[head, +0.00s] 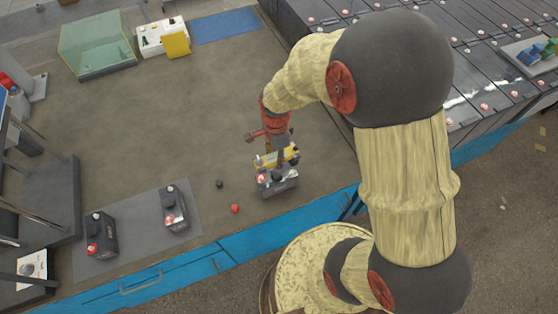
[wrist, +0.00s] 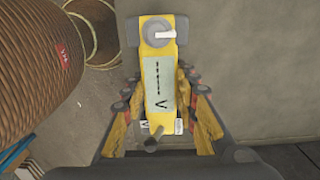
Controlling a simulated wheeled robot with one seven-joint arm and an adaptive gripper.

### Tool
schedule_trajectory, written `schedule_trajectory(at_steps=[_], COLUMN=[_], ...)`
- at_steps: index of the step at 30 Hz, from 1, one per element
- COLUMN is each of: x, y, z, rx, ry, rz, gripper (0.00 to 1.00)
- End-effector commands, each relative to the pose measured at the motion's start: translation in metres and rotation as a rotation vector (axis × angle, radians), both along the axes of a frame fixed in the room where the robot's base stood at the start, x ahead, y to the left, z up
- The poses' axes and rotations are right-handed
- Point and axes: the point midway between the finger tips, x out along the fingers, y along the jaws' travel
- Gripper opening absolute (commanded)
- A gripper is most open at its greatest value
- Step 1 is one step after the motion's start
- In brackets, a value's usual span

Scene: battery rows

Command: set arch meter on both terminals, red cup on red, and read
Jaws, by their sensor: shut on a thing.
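The yellow arch meter (head: 290,154) is between the fingers of my gripper (wrist: 160,112), which is shut on it. In the wrist view the meter (wrist: 159,60) shows a grey round knob with a white pointer at its far end and a pale display with dashes and a V. In the head view it is right over a dark battery (head: 279,186) near the table's front edge. A red terminal (head: 262,179) shows at the battery's left. I cannot tell whether the meter's cups touch the terminals, or which cup is red.
A red cap (head: 235,209) and a black cap (head: 219,184) lie loose left of the battery. Two more batteries (head: 101,236) (head: 174,208) stand on a grey mat (head: 138,213). A glass box (head: 97,45) and a blue mat (head: 223,27) are at the back. The table's middle is clear.

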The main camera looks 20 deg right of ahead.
Motion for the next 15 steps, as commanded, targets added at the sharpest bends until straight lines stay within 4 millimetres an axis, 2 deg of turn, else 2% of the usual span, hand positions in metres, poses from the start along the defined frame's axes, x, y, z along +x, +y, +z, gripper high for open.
schedule_trajectory(at_steps=[9, 15], x=[0.000, 0.000], y=[0.000, 0.000], z=[0.001, -0.010], rx=[0.000, 0.000], ry=[-0.001, -0.001], rz=[0.001, 0.001], gripper=[0.00, 0.00])
